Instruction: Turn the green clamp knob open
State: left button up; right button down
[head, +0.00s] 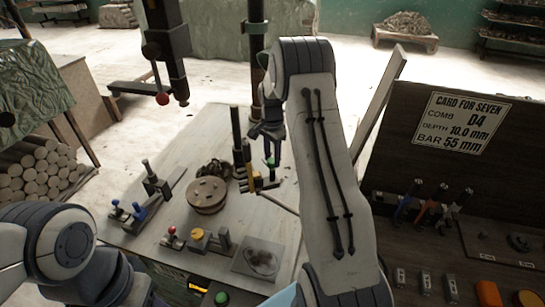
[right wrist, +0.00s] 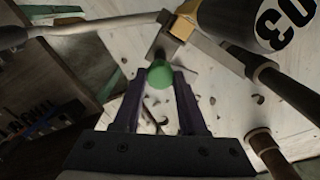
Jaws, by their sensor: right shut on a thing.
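The green clamp knob (head: 270,162) is a small round ball low on the dark post assembly, above the workbench. It also shows in the right wrist view (right wrist: 159,76), between the two dark fingertips. My right gripper (head: 270,149) points down at the knob, and its fingers (right wrist: 160,86) are shut on it from both sides. The knob's stem and the clamp under it are mostly hidden. My left arm shows only at the lower left; its gripper is out of view.
A dark post with a yellow part (head: 252,178) stands close left of my right gripper. A round clay-coloured block (head: 207,195) sits on the bench (head: 150,240). Levers with blue and red knobs lie left and front. A sign board (head: 459,123) stands at right.

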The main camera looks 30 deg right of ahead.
aim_at(272, 159)
jog(key=shift+w+r, duration=0.1)
jog(key=shift+r, duration=0.05)
jog(key=shift+c, duration=2.3)
grip_release()
notch_tip(272, 159, up, 10)
jog(key=b, duration=0.2)
jog(key=shift+r, duration=0.15)
